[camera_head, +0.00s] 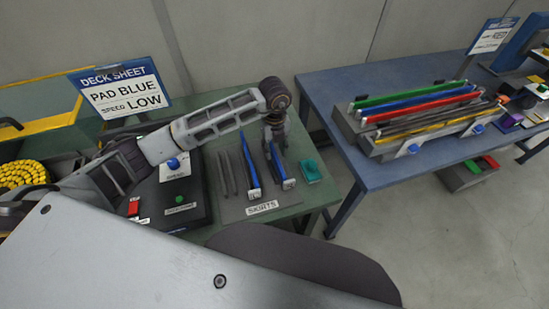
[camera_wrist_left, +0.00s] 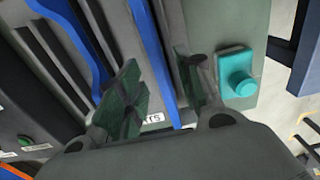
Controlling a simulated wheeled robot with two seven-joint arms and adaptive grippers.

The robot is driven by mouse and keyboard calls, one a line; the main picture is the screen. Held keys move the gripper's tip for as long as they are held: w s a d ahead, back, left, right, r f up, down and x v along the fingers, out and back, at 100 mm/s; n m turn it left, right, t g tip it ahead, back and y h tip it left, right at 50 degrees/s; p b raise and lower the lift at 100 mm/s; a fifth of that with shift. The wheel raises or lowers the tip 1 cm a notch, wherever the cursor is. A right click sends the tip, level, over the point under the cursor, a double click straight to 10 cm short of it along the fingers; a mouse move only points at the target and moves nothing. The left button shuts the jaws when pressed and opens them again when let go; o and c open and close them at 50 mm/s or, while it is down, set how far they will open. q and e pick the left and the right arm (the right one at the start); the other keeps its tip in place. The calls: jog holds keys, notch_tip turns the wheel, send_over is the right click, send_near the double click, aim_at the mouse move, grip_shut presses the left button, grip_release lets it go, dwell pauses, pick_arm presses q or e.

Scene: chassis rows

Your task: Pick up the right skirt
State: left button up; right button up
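Two blue-edged skirts lie side by side on the green table near the "SKIRTS" label (camera_head: 262,207). The right skirt (camera_head: 278,163) is the one nearer the teal block; it also shows in the wrist view as a blue strip (camera_wrist_left: 153,50) with a dark grey body. The left skirt (camera_head: 250,168) lies beside it and shows in the wrist view (camera_wrist_left: 75,30). My left gripper (camera_head: 274,137) is over the far part of the right skirt. In the wrist view its fingers (camera_wrist_left: 162,75) are spread on either side of that skirt, with no visible grip. My right gripper is not in view.
A teal block (camera_head: 310,171) sits just right of the skirts. Empty dark slots (camera_head: 227,174) lie to their left, beside a black control panel (camera_head: 182,195). A blue table (camera_head: 375,180) at right bears a rack of coloured bars (camera_head: 415,118). A deck sheet sign (camera_head: 120,92) stands behind.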

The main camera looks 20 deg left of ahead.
aim_at(274, 152)
pick_arm(q)
jog(key=shift+f, duration=0.75)
notch_tip(274, 152, down, 3)
jog(key=shift+a+r+p, duration=0.1)
jog(key=shift+p, duration=0.45)
jog(key=shift+f, duration=0.5)
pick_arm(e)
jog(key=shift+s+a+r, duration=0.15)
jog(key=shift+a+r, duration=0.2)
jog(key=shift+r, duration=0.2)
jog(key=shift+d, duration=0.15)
pick_arm(q)
grip_shut()
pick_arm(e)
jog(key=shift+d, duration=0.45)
pick_arm(q)
jog(key=shift+r, duration=0.1)
